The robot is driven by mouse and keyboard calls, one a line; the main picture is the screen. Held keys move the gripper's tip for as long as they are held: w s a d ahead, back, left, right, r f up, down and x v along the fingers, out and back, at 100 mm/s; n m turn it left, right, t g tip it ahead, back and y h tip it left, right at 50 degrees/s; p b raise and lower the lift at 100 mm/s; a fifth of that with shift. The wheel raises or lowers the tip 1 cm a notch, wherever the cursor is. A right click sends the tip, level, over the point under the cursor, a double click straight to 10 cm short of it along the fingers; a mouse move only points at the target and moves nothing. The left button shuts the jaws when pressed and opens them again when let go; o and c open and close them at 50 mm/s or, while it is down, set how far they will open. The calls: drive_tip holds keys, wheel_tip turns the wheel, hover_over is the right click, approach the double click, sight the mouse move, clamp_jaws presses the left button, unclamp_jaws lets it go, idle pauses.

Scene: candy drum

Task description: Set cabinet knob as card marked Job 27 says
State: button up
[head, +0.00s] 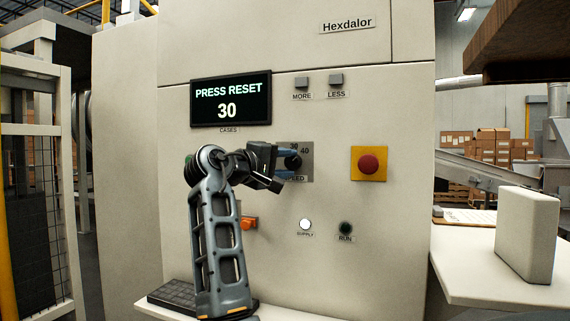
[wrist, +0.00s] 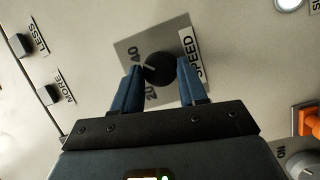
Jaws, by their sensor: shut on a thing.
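The speed knob (wrist: 160,68) is black and round on a grey plate marked 20 and 40 in the wrist view. A pale line on it points left in that view, between 40 and 20; any number there is hidden by a finger. My gripper (wrist: 163,82) has its blue fingers on both sides of the knob and is shut on it. In the head view my gripper (head: 285,166) partly covers the knob (head: 293,161) and the plate; 30 and 40 show above it. A clipboard with paper (head: 465,216) lies on the right table; its writing is too small to read.
The cabinet display (head: 231,102) reads PRESS RESET, 30 cases. MORE (head: 302,82) and LESS (head: 336,81) buttons, a red button (head: 369,164), an orange switch (head: 248,223), a lit SUPPLY lamp (head: 305,225) and a dark RUN lamp (head: 345,228) surround the knob. A pale block (head: 528,235) stands on the right table.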

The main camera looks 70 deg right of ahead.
idle(0.4)
drive_tip(key=o, duration=1)
drive_tip(key=shift+o, duration=0.2)
drive_tip(key=v, duration=0.7)
drive_tip(key=shift+a+b, duration=0.4)
drive_tip(key=shift+r, duration=0.1)
drive_tip(key=shift+w, duration=0.1)
